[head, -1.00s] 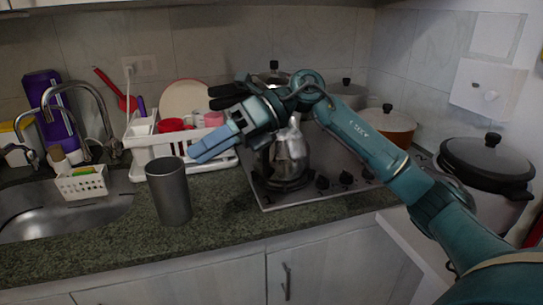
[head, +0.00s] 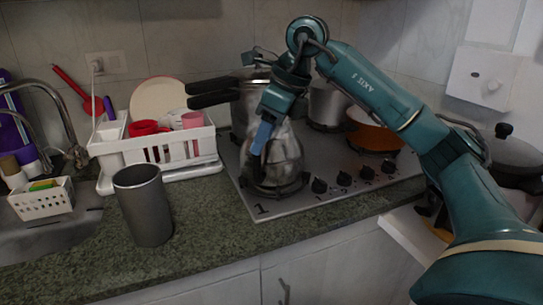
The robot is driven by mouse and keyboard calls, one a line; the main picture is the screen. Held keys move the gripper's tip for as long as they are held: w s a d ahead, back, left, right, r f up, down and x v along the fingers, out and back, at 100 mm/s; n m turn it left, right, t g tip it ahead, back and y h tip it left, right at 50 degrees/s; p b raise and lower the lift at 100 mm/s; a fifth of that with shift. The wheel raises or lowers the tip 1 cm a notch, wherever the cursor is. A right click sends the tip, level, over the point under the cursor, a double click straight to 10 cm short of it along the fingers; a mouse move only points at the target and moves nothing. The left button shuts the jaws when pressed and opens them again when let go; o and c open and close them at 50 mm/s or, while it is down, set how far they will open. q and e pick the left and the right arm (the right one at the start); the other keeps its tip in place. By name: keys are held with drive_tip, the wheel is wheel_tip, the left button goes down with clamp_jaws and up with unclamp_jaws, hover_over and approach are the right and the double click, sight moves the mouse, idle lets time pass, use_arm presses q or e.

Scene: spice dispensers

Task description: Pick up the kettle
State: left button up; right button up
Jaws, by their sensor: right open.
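The silver kettle (head: 287,160) stands on the front left of the stove, on a burner. Its upper part is partly hidden behind my right gripper and wrist. My right gripper (head: 260,147) is open and points down in front of the kettle's upper left side, with its blue finger overlapping the kettle in the head view. I cannot tell whether it touches the kettle or whether the handle is between the fingers. My left gripper is not in view.
Two black handles (head: 213,92) stick out left beside my wrist. An orange pot (head: 368,133) and a grey pot (head: 325,103) stand behind on the stove. A grey cup (head: 144,207) and a white dish rack (head: 158,150) are on the left. The counter in front is clear.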

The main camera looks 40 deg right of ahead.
hover_over(257, 184)
drive_tip(key=shift+w+d+f, duration=0.15)
drive_tip(key=shift+w+f, duration=0.05)
drive_tip(key=shift+f, duration=1.15)
drive_tip(key=shift+w+d+f, duration=0.1)
drive_tip(key=shift+w+f, duration=0.1)
drive_tip(key=shift+f, duration=1.1)
clamp_jaws()
drive_tip(key=shift+r, duration=0.15)
